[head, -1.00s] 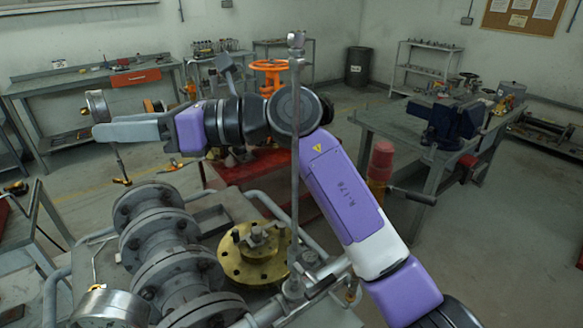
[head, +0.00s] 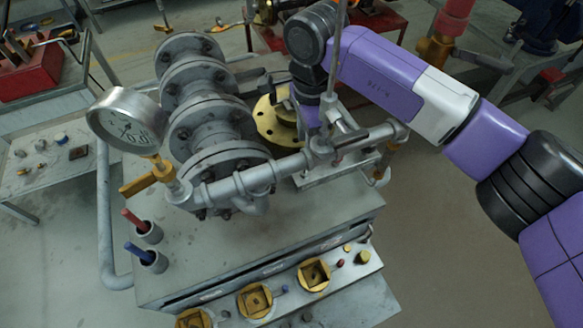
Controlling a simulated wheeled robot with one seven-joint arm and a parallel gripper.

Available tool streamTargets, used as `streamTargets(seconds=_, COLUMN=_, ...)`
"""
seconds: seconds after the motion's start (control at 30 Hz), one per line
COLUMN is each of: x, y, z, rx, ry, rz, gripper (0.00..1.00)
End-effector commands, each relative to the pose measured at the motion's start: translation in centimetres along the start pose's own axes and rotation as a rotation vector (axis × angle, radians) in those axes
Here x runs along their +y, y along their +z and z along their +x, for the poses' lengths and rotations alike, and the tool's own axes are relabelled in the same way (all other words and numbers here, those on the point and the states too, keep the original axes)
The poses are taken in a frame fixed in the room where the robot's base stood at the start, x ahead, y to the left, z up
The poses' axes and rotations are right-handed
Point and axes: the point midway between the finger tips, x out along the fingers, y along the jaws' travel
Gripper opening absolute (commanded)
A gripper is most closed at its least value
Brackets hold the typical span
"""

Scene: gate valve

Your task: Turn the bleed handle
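A short yellow handle (head: 138,184) sits on a small brass valve below the round pressure gauge (head: 126,121). A grey lever (head: 366,138) lies along the right end of the grey pipe (head: 240,184). I cannot tell for certain which of these is the bleed handle. My arm comes in from the right and bends down at the wrist behind the upright rod. My gripper is hidden behind the pipework near the brass flange (head: 272,122), so its fingers and anything between them cannot be seen. The yellow handle is well to the left of my wrist.
Large grey flanged valve bodies (head: 210,125) stand behind the pipe on a grey bench. Red (head: 133,220) and blue (head: 139,253) handles stand in cups at its left. Several yellow square fittings (head: 254,300) line the front ledge. Floor at the right is clear.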

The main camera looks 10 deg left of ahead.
Motion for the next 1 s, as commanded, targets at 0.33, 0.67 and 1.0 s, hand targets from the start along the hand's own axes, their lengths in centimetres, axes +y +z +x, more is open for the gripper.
streamTargets(seconds=0.33, x=0.3, y=-0.6, z=4.5, rx=0.009, ry=0.014, rz=0.006, gripper=0.32)
streamTargets(seconds=0.67, x=0.3, y=-0.6, z=7.6, rx=0.009, ry=0.010, rz=0.005, gripper=0.32)
streamTargets(seconds=1.0, x=0.2, y=-0.6, z=7.7, rx=0.009, ry=0.009, rz=0.005, gripper=0.18)
